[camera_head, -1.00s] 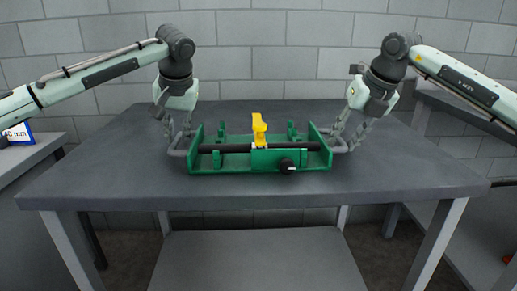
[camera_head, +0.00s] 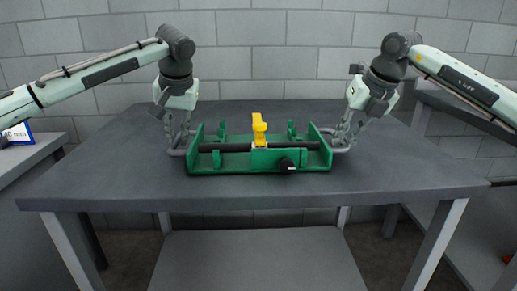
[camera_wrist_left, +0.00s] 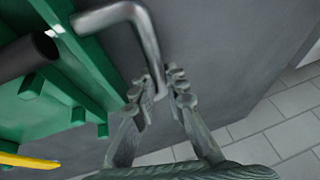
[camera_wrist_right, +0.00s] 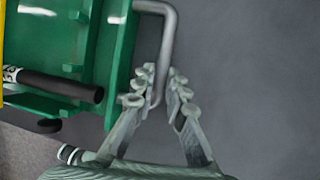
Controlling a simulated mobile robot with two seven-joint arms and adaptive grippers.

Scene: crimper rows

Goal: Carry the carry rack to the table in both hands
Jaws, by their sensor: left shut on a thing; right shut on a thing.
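The carry rack (camera_head: 229,162) is a green open frame with a dark bar across it and a yellow piece standing at its middle. It rests level on the grey table (camera_head: 110,180), with a grey bent handle at each end. My left gripper (camera_head: 178,146) is shut on the left handle, which runs between its fingers in the left wrist view (camera_wrist_left: 150,50). My right gripper (camera_head: 345,142) is shut on the right handle, seen between its fingers in the right wrist view (camera_wrist_right: 168,40). The lower finger parts are partly hidden in the head view.
The table is bare around the rack, with free room in front and at both sides. A grey brick wall (camera_head: 270,60) stands behind it. A side counter (camera_head: 28,160) with a small blue-and-white sign (camera_head: 16,133) is at the left. Another bench (camera_head: 470,115) is at the right.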

